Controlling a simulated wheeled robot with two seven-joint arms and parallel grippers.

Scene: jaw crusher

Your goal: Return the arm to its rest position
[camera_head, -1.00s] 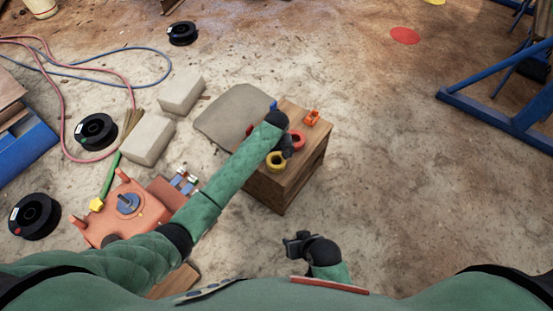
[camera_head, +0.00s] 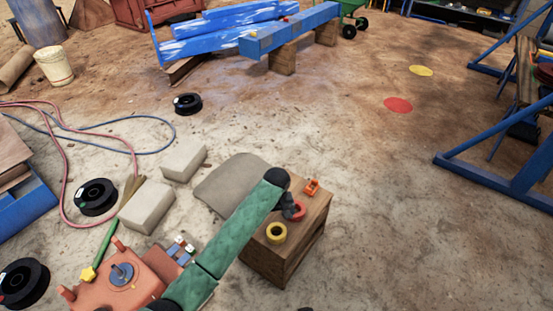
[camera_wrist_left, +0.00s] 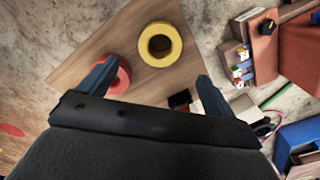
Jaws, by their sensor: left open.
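My left arm (camera_head: 232,238) reaches in from the bottom left over the wooden block (camera_head: 284,254). My left gripper (camera_head: 290,210) is above the block's top, close to a red ring (camera_head: 299,210). In the left wrist view the gripper (camera_wrist_left: 154,86) has its two blue fingers spread apart, with nothing held between them. The red ring (camera_wrist_left: 122,76) lies beside one finger, partly hidden by it. A yellow ring (camera_wrist_left: 160,45) lies on the wood beyond the fingertips. My right gripper is out of view.
An orange machine (camera_head: 128,285) stands at the lower left. An orange clamp-like part (camera_head: 312,187) sits on the block. Pale blocks (camera_head: 147,207), black spools (camera_head: 96,197) and hoses lie left. A blue frame (camera_head: 500,180) stands right.

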